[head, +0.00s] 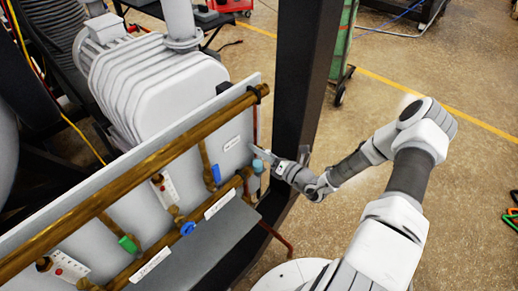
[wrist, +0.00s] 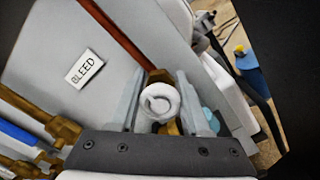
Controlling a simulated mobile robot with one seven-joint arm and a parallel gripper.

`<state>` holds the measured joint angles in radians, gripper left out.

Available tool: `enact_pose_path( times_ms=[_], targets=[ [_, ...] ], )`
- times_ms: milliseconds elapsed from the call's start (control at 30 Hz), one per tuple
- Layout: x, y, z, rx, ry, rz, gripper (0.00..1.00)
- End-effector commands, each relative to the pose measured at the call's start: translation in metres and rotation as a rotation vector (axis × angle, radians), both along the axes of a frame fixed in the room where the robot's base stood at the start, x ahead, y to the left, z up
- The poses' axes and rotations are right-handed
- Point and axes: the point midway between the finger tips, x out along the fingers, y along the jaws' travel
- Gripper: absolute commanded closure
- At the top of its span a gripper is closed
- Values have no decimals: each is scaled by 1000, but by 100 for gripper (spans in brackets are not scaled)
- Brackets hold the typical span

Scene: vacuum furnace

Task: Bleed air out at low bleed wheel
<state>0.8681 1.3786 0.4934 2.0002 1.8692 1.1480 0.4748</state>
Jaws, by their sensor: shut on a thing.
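A small pale round wheel (wrist: 159,101) sits on a brass fitting at the lower end of a thin copper pipe (wrist: 118,36) in the wrist view. A "BLEED" label (wrist: 84,68) is on the grey panel to its left. My gripper (wrist: 158,108) has one finger on each side of the wheel and is shut on it. In the head view my gripper (head: 263,155) is at the right end of the panel (head: 228,125), and its fingers hide the wheel. A teal part (head: 258,166) shows just below the fingers; it is partly hidden behind the right finger in the wrist view.
Brass pipes (head: 130,188) cross the panel, with a blue lever (head: 216,173), another blue handle (head: 187,228) and a green handle (head: 128,244). A dark upright post (head: 303,80) stands close behind my gripper. The floor (head: 440,75) to the right is mostly open.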

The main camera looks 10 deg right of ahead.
Motion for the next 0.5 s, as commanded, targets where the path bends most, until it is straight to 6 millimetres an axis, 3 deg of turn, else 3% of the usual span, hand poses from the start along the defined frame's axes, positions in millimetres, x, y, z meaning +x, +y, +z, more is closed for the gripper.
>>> enact_pose_path(
  times_ms=[400, 433, 500],
  targets=[
    [-1, 0, -1, 6, 6, 0, 100],
    [0, 0, -1, 6, 6, 0, 48],
    [0, 0, -1, 6, 6, 0, 35]
  ],
)
